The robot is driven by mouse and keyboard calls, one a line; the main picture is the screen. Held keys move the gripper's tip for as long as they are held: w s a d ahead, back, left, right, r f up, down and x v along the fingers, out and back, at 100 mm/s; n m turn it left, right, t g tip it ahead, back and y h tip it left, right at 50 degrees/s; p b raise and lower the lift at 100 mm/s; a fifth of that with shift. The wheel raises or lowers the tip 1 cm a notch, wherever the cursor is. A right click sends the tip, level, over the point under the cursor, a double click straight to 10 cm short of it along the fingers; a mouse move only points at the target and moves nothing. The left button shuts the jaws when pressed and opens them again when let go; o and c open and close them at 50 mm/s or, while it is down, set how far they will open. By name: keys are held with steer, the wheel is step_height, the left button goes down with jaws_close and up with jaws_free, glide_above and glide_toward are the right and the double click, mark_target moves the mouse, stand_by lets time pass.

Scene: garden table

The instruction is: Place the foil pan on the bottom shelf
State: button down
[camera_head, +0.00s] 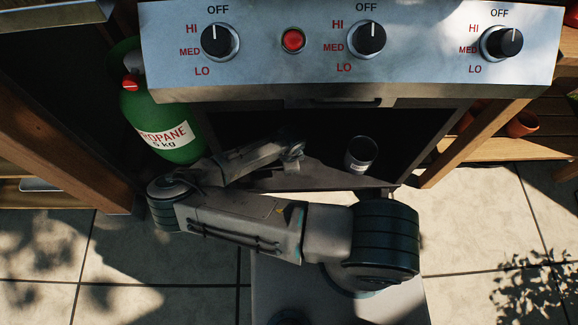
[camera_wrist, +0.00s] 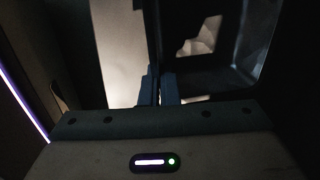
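I cannot make out the foil pan for certain in either view. In the head view, my arm reaches into the dark open cabinet (camera_head: 320,118) under the grill's control panel, and my gripper is hidden there. In the wrist view, the fingers of my gripper (camera_wrist: 158,90) stand close together, with a narrow dark gap between them. A dark upright form rises just beyond them; I cannot tell whether a thin wall is pinched. Right of it is a dark hollow shape with a pale edge (camera_wrist: 247,45), which may be a pan or part of the cabinet.
A metal can (camera_head: 361,153) stands at the cabinet's right side. A green propane tank (camera_head: 165,115) stands to its left. The grill's control panel (camera_head: 340,50) overhangs the opening. A wooden leg (camera_head: 480,140) bounds the right. Tiled floor (camera_head: 480,220) lies in front.

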steer(key=shift+f, duration=1)
steer(key=shift+f+b, duration=0.1)
steer(key=shift+b, duration=0.2)
steer(key=c, duration=1.7)
jaws_free()
step_height(320, 180, up, 12)
steer(key=s+p, duration=0.1)
steer(key=p, duration=0.3)
steer(key=shift+s, duration=0.3)
steer(key=shift+d, duration=0.1)
